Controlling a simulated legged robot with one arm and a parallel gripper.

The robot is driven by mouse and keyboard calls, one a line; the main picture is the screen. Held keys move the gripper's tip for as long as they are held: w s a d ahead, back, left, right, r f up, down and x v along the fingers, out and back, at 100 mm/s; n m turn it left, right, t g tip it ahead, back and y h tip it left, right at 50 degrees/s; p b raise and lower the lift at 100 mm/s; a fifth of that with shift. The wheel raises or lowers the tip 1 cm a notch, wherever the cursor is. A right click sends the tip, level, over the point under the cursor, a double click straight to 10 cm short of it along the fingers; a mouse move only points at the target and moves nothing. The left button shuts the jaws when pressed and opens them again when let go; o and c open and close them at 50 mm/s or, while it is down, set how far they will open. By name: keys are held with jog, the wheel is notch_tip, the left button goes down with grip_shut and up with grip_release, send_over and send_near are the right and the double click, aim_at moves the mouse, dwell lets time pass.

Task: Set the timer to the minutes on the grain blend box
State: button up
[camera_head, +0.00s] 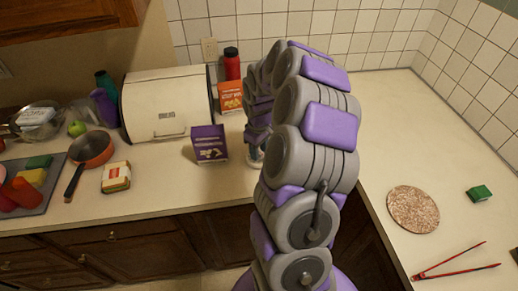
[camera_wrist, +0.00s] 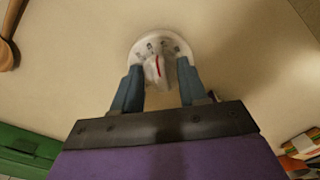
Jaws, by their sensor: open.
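The timer (camera_wrist: 173,42) is a round white dial with dark marks and a raised white knob (camera_wrist: 156,70) bearing a red line. My gripper (camera_wrist: 157,70) is open in the wrist view, its two blue fingers on either side of the knob. I cannot tell whether either finger touches it. In the head view my arm hides the timer and most of the gripper. A purple box (camera_head: 210,144) and an orange box (camera_head: 230,96) stand upright by the bread bin. Their lettering is too small to read, so I cannot tell which is the grain blend box.
A cream bread bin (camera_head: 166,104) and a red-bodied bottle (camera_head: 232,66) stand at the back. A pan (camera_head: 92,148) and a small carton (camera_head: 116,178) are at left. A round speckled trivet (camera_head: 413,209), red tongs (camera_head: 452,268) and a green block (camera_head: 479,193) lie at right.

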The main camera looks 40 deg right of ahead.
jog(key=shift+r, duration=0.1)
notch_tip(320, 180, up, 17)
jog(key=p, duration=0.3)
